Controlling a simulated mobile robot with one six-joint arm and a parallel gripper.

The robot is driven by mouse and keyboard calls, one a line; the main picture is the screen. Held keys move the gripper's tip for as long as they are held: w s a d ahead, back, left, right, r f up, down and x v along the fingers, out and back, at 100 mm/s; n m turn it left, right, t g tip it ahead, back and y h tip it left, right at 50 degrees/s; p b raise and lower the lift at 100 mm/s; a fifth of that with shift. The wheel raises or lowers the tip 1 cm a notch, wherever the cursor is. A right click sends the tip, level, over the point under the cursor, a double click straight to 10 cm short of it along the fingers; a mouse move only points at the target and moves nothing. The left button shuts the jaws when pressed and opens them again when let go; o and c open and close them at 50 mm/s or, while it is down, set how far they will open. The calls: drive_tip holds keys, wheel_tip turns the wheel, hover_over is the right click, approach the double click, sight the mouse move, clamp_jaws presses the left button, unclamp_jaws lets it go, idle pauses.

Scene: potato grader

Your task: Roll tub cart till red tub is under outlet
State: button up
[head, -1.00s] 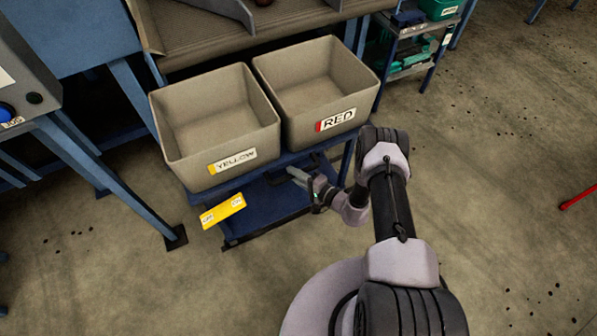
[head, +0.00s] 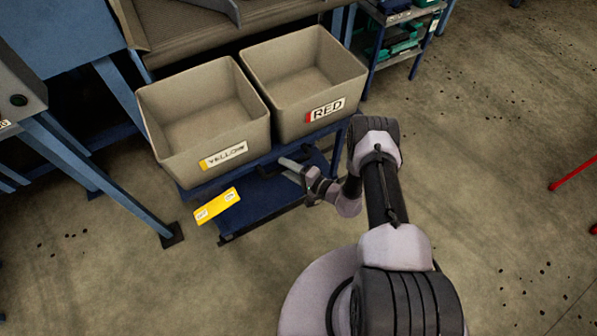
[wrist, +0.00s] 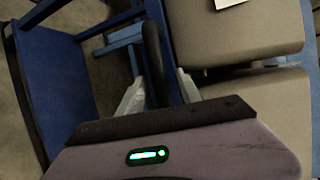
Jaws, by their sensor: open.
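The tub cart is blue, with a low deck (head: 262,203). It carries two open beige tubs side by side. The tub labelled YELLOW (head: 180,148) is on the left, and the tub labelled RED (head: 290,120) is on the right. Both look empty inside. My gripper (head: 287,168) is low at the cart's near side, below the tubs. In the wrist view my gripper (wrist: 155,92) is open, with a dark upright bar (wrist: 152,50) between its fingers. I cannot tell whether the fingers touch the bar. The outlet is not clearly visible.
A beige sheet-metal trough (head: 195,35) of the grader stands behind the tubs. Blue frame legs (head: 118,195) stand left of the cart. A shelf rack (head: 398,58) with green bins is at back right.

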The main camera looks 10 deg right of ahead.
drive_tip(key=p+v, duration=0.4)
drive_tip(key=v, duration=1.2)
drive_tip(key=shift+s+d, duration=0.25)
drive_tip(key=shift+r, duration=0.1)
drive_tip(key=w+a+r+n+g, duration=0.1)
drive_tip(key=a+r+n+g, duration=0.15)
drive_tip(key=r, duration=0.75)
drive_tip(key=w+a+r+n+g+b, duration=0.15)
drive_tip(key=r+g, duration=0.25)
drive_tip(key=r, duration=0.5)
drive_tip(key=a+r+n+g, duration=0.3)
drive_tip(key=r+g, duration=0.1)
drive_tip(key=r, duration=0.6)
drive_tip(key=s+a+r+t+h, duration=0.1)
drive_tip(key=s+r+t+h, duration=0.3)
drive_tip(key=s+r, duration=1.3)
drive_tip(key=shift+s+r+m+h+b, duration=0.2)
drive_tip(key=shift+r+m+h+b, duration=0.25)
drive_tip(key=shift+h, duration=1.75)
